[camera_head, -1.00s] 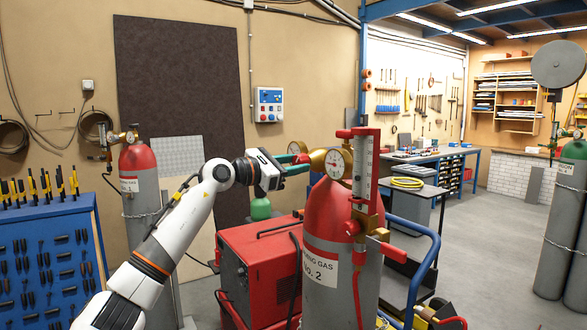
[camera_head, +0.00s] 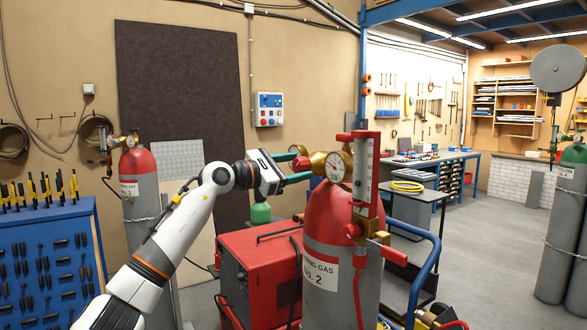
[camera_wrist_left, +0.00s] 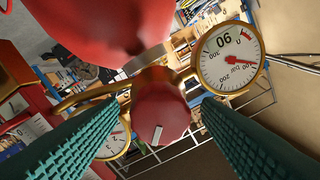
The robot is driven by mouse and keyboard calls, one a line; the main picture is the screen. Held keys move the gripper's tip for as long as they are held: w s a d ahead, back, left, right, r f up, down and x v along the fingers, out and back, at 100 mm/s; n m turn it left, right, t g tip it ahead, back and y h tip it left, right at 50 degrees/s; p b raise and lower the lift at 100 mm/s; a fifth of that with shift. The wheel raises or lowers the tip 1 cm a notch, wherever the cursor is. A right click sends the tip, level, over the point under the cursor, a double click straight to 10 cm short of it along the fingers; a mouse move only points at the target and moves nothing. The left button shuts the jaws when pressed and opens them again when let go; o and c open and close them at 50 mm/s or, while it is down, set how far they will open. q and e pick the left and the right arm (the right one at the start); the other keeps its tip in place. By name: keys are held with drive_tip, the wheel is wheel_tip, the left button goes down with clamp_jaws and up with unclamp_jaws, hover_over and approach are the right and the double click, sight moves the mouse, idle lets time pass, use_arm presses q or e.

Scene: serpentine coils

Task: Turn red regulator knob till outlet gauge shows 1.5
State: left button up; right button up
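The red regulator knob (camera_wrist_left: 160,115), with a pale mark on its face, lies between the green fingers of my left gripper (camera_wrist_left: 162,108) in the left wrist view. A gap shows on each side, so the gripper is open around it. In the head view my left gripper (camera_head: 297,168) reaches the brass regulator (camera_head: 318,160) from the left. One gauge (camera_wrist_left: 228,58), marked in bar up to 300, is clear in the wrist view. The other gauge (camera_wrist_left: 118,138), with small numbers, is partly covered by a finger; its reading is not clear. My right gripper is not in view.
The red gas cylinder (camera_head: 330,215) marked No. 2 stands right below the regulator, beside a flowmeter tube (camera_head: 362,172). A red box (camera_head: 262,270) and a blue cart rail (camera_head: 428,265) are close. Open floor (camera_head: 485,250) lies to the right.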

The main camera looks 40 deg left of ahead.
use_arm(q)
drive_tip(key=shift+s+a+f, duration=0.1)
drive_tip(key=shift+s, duration=0.15)
drive_tip(key=b+v, duration=0.6)
drive_tip(key=v, duration=0.5)
drive_tip(key=shift+s+b, duration=0.25)
drive_tip(key=shift+b, duration=0.05)
drive_tip(key=shift+w, duration=0.1)
